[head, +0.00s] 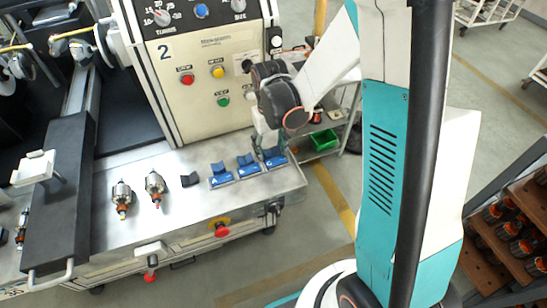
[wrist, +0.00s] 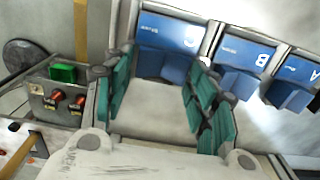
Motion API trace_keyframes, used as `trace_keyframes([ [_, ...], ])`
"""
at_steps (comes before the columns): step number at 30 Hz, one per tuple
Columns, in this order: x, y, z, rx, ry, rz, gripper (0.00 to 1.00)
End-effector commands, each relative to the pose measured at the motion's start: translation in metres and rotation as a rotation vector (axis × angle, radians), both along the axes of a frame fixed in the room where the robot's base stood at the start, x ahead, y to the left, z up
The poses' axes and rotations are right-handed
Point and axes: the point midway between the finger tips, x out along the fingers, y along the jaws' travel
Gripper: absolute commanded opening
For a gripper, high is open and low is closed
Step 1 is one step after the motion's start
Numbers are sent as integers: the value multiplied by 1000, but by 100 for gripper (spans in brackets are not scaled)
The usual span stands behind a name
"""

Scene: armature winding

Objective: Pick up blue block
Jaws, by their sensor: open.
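Three blue blocks with pale lettered labels stand in a row near the right end of the metal bench. In the head view they are the left block (head: 221,176), the middle block (head: 247,166) and the right block (head: 274,162). My gripper (head: 266,138) is above the right block and partly hides it. In the wrist view my gripper (wrist: 163,100) has its green fingers spread, with nothing held. The block marked C (wrist: 165,36) lies just ahead of and partly between the fingers. The block marked B (wrist: 245,62) and another block (wrist: 294,80) are to the right.
A small dark block (head: 190,180) and two armatures (head: 122,198) (head: 155,186) are on the bench to the left. The control panel (head: 210,70) rises behind. A green bin (head: 324,140) sits on a shelf beyond the bench's right edge. A red button (head: 222,230) is on the bench front.

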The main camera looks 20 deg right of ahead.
Motion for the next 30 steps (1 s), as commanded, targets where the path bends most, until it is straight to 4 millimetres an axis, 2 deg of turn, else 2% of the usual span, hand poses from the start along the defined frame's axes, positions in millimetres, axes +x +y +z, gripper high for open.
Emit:
trace_keyframes([
  [4, 0, 0, 1, 0, 0, 0, 53],
  [9, 0, 0, 1, 0, 0, 0, 14],
  [18, 0, 0, 1, 0, 0, 0, 14],
  [23, 0, 0, 8, 0, 0, 0, 13],
  [26, 0, 0, 19, 0, 0, 0, 13],
  [30, 0, 0, 47, 0, 0, 0, 13],
])
